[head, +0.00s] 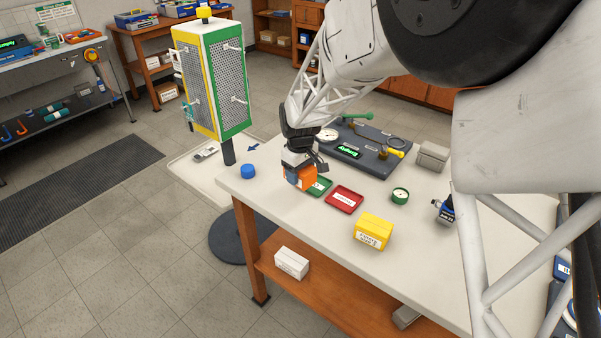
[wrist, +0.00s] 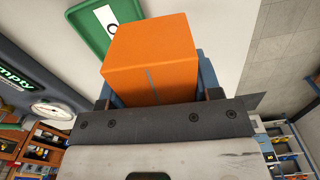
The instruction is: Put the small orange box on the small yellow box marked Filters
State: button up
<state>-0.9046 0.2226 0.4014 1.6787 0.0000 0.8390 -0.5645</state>
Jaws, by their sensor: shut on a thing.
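The small orange box (head: 303,178) is in my gripper (head: 298,172), above the left part of the table beside a green tray. In the wrist view the orange box (wrist: 150,55) sits between the fingers of my gripper (wrist: 155,90), which is shut on it. Whether the box touches the table or tray is hard to tell. The small yellow box (head: 373,230) stands on the table near its front edge, to the right of my gripper and apart from it. Its front label is too small to read surely, and its top is bare.
A green tray (head: 321,186) and a red tray (head: 344,198) lie between my gripper and the yellow box. A dark board (head: 375,160) with a gauge and fittings is behind. A blue cap (head: 248,171), a round green gauge (head: 400,195) and a grey box (head: 432,155) stand on the table (head: 300,220).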

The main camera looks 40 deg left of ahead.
jog(key=s+d+r+m, duration=0.1)
jog(key=s+d, duration=0.4)
jog(key=d, duration=0.6)
jog(key=s+d+r+m, duration=0.1)
jog(key=s+d+r, duration=0.2)
jog(key=d, duration=0.9)
jog(key=s+d+r+m, duration=0.1)
jog(key=s+d, duration=0.5)
jog(key=d, duration=0.6)
jog(key=shift+s+d+r, duration=0.15)
jog(key=shift+s+r, duration=0.25)
jog(key=shift+w, duration=0.1)
send_over(375, 224)
jog(key=shift+f, duration=0.75)
jog(key=shift+f, duration=1.75)
jog(key=shift+f, duration=0.1)
